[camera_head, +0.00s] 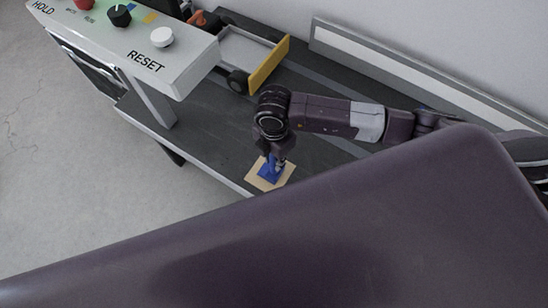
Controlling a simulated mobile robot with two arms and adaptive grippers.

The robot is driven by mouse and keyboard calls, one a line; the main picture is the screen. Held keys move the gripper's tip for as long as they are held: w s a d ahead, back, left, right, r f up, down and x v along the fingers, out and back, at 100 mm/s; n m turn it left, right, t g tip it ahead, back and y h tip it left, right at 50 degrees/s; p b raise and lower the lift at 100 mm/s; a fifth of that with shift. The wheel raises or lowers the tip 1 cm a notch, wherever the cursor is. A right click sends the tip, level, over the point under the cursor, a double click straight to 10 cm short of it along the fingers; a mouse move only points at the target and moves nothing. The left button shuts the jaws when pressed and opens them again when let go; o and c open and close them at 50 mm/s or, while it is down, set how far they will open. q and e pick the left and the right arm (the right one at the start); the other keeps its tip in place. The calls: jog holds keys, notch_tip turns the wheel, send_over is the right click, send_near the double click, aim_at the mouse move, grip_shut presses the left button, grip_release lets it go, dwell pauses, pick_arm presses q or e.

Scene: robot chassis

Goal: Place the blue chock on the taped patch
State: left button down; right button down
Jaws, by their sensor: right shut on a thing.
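The blue chock (267,173) is at the tan taped patch (254,182) near the front edge of the dark bench. My right gripper (272,162) points down over the patch and is shut on the chock. The chock appears on or just above the patch; I cannot tell whether it touches. The gripper's fingers partly cover the chock. My left gripper is not in view.
A light control panel (190,62) with knobs and a RESET label stands at the upper left. A wheeled frame with a yellow bar (268,64) sits behind my right arm. A pale rail (400,78) runs along the wall. The dark bench (205,125) is clear left of the patch.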

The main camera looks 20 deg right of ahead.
jog(key=shift+f, duration=0.2)
jog(key=c, duration=1.7)
grip_release()
jog(key=shift+c, duration=0.2)
notch_tip(320, 180, up, 12)
jog(key=shift+r+b, duration=0.25)
jog(key=shift+b, duration=0.3)
jog(key=shift+r, duration=0.1)
